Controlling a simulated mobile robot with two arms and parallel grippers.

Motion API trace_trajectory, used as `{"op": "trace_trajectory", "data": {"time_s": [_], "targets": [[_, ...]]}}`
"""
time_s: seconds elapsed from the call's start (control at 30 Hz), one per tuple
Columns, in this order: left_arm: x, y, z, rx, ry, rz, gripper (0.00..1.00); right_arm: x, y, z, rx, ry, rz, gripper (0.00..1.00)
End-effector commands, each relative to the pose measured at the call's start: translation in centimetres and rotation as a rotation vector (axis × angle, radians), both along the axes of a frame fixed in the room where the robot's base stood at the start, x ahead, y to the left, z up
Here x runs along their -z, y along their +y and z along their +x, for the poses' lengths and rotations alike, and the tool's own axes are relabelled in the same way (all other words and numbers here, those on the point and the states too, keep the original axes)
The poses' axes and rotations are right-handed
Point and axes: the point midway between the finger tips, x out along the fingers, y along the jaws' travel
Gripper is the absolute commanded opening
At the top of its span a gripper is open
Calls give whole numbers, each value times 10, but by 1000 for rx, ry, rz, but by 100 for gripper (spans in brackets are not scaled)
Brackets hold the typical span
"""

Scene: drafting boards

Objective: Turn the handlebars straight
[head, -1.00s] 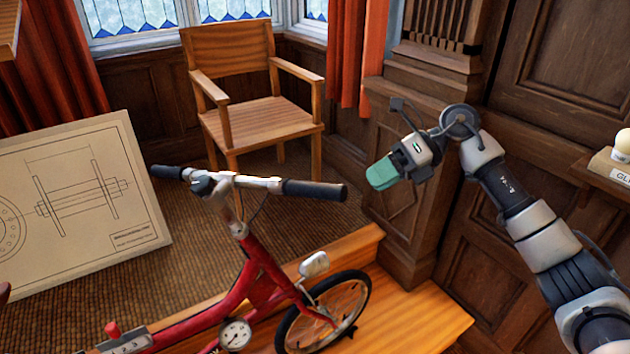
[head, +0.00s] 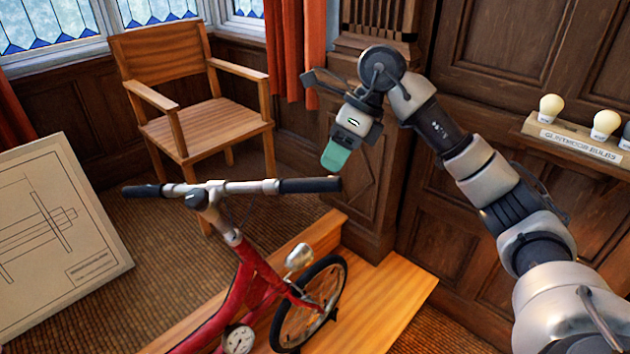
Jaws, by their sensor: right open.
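The handlebars (head: 245,187) of a red bicycle (head: 240,290) run almost level across the head view, with a black grip at each end. The right-hand black grip (head: 308,185) points towards the wood panelling. The front wheel (head: 309,304) is below, beside a chrome lamp. How far the bar is turned from the wheel is hard to tell. My right gripper (head: 335,158), with green fingertips, is open and empty. It points down, just above the outer end of the right-hand grip in the picture; no contact shows. My left gripper is out of view.
A wooden armchair (head: 190,120) stands behind the bars. A drawing board (head: 60,235) leans at the left. The bicycle is by a wooden platform (head: 385,300). A shelf with bulbs (head: 575,140) is on the right wall, beyond my right arm.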

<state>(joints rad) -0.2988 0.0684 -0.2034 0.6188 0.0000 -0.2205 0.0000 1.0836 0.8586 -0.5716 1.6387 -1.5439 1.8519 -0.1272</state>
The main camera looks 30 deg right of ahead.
Motion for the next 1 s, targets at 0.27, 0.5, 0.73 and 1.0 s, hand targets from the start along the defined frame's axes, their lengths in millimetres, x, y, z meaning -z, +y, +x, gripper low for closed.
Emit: {"op": "trace_trajectory", "data": {"time_s": [0.27, 0.5, 0.73, 1.0], "targets": [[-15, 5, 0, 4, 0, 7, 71, 43, 23, 3, -3, 3, 3, 41], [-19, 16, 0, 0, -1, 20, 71, 60, 31, 5, -1, 0, 1, 41], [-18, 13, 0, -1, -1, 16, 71, 61, 31, 5, -2, -2, 2, 41], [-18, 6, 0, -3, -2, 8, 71, 61, 31, 6, -2, -1, 3, 4]]}}
